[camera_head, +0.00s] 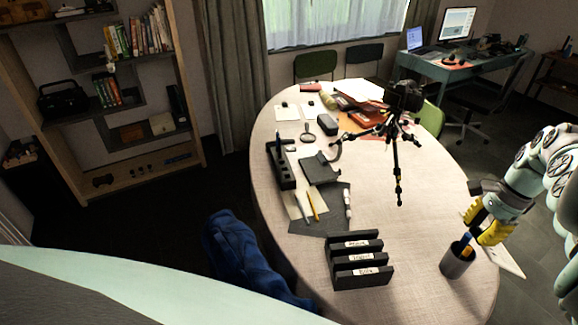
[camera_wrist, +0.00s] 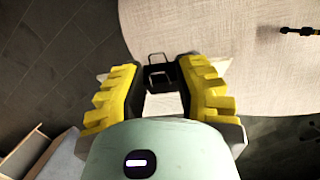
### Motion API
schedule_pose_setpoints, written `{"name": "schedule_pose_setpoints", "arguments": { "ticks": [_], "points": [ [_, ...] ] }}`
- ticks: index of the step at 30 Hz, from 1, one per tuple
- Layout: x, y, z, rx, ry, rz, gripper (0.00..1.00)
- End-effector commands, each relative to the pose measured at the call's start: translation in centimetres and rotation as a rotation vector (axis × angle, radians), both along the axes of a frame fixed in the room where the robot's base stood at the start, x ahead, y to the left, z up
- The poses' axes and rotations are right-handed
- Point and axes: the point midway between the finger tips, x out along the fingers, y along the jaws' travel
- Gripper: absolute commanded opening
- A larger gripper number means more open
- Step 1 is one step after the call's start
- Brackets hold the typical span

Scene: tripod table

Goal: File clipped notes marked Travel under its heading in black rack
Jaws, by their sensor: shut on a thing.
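The middle label (camera_head: 361,257) seems to read Travel; the lettering is small. My gripper (camera_head: 484,222), with yellow fingers, is over the table's right edge, right of the rack. It is shut on the clipped notes (camera_head: 508,262), a pale sheet whose lower part shows below the fingers. In the wrist view a black clip (camera_wrist: 159,58) sits between the fingers (camera_wrist: 158,92), which hide most of the sheet. Any marking on the notes is hidden.
A dark pen cup (camera_head: 456,264) with pens stands between rack and gripper, close to the fingers. A small tripod with a camera (camera_head: 396,130) stands behind. A dark mat (camera_head: 325,212) with pens lies behind the rack. Bare table (camera_head: 415,225) lies between tripod and cup.

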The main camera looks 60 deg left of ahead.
Motion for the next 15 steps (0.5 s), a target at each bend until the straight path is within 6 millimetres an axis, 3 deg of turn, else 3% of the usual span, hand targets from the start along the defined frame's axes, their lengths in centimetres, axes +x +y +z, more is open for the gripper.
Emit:
{"name": "schedule_pose_setpoints", "arguments": {
  "ticks": [15],
  "points": [
    [-2.1, 3.6, -0.5, 0.128, 0.165, -0.28, 0.0]
  ]
}}
